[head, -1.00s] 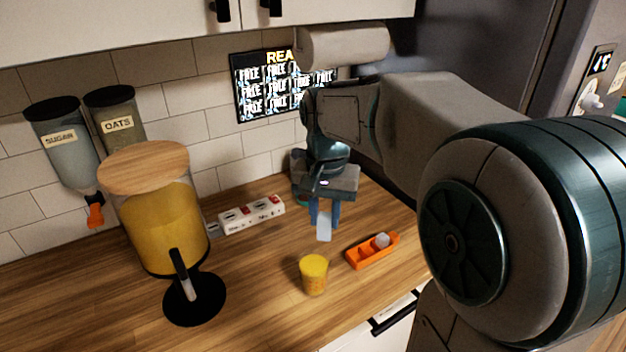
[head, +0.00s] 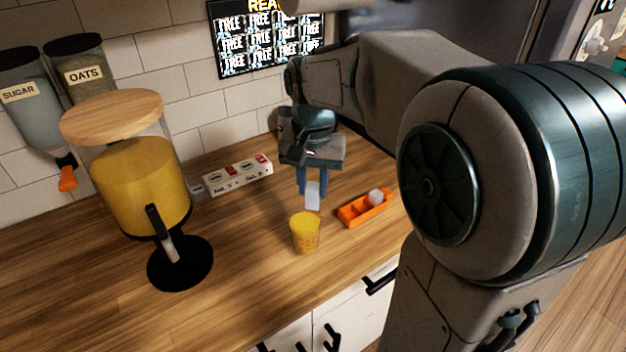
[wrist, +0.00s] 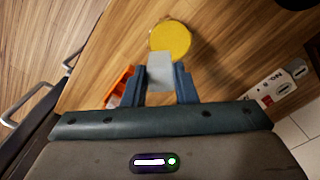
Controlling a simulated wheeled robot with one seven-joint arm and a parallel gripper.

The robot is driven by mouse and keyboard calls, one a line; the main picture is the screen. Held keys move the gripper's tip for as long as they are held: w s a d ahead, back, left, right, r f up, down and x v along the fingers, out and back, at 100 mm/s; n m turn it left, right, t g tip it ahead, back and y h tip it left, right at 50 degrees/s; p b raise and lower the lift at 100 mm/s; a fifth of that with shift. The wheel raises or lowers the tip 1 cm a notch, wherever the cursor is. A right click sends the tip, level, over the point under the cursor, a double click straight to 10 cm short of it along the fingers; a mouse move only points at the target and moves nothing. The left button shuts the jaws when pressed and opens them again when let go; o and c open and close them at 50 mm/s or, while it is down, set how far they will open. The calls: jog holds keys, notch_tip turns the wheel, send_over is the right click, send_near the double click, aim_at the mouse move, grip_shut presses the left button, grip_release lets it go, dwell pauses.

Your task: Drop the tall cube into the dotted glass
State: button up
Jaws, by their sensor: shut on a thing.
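The dotted glass (head: 305,232) is a yellow cup on the wooden counter. In the wrist view its round yellow top (wrist: 171,38) shows just beyond my fingertips. The tall cube (head: 312,196) is a pale grey-white block. My gripper (head: 313,180) is shut on it, blue fingers on either side, and holds it with its lower end sticking out. In the wrist view the cube (wrist: 160,72) sits between the fingers (wrist: 160,86), its end near the glass's rim. The cube looks above and behind the glass in the head view; the exact gap is hard to tell.
An orange tray (head: 352,215) with a whitish round thing (head: 375,197) stands right of the glass. A power strip (head: 238,176) lies by the wall. A large yellow-filled dispenser (head: 145,185) stands at left on a black base. The front counter is clear.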

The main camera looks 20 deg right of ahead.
aim_at(313, 187)
jog(key=o, duration=1.1)
jog(key=shift+c, duration=0.2)
notch_tip(313, 187, up, 14)
jog(key=s+f+n+t, duration=0.3)
jog(key=s+f+n, duration=0.2)
jog(key=s+f, duration=0.9)
notch_tip(313, 187, down, 4)
jog(key=shift+d+r, duration=0.15)
